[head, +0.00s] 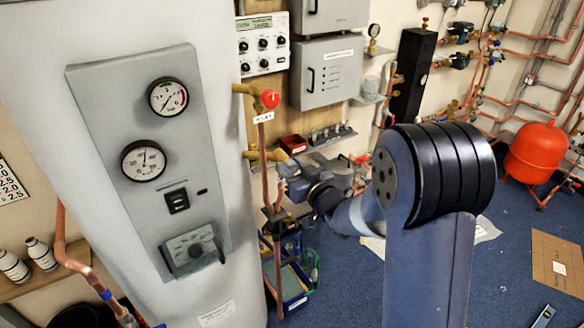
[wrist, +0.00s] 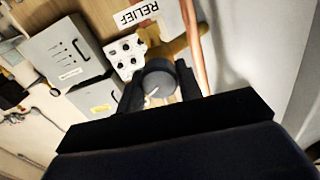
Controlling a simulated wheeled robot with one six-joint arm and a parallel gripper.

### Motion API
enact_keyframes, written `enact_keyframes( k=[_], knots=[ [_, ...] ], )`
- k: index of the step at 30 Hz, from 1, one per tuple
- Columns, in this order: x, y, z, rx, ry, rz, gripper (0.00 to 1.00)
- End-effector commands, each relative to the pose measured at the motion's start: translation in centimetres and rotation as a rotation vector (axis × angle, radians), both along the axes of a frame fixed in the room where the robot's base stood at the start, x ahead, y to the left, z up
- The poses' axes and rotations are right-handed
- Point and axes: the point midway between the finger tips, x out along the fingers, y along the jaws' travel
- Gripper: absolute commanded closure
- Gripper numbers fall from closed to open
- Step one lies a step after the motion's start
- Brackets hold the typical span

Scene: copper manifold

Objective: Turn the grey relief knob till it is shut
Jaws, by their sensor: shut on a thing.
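The grey relief knob (wrist: 157,82) shows in the wrist view as a round grey cap with a pale pointer mark, on a brass valve (wrist: 185,40) under a "RELIEF" label (wrist: 136,13). My gripper (wrist: 160,92) is shut on the knob, with one dark finger on each side of it. In the head view my gripper (head: 287,170) is at the lower brass fitting (head: 262,156) on the side of the pale cylinder. The knob is mostly hidden there by the gripper.
A red knob (head: 269,98) on another brass valve sits just above. A copper pipe (head: 264,180) runs down close beside the gripper. The grey gauge panel (head: 120,120) is at left.

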Motion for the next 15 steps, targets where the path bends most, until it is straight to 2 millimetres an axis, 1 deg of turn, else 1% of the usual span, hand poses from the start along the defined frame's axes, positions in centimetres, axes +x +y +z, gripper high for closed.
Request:
enact_keyframes(
  k=[8,15],
  knots=[
    [-0.02,0.01,-0.11,-0.013,-0.010,0.000,0.89],
    [-0.03,0.01,-0.48,-0.093,-0.066,-0.001,0.89]
  ],
)
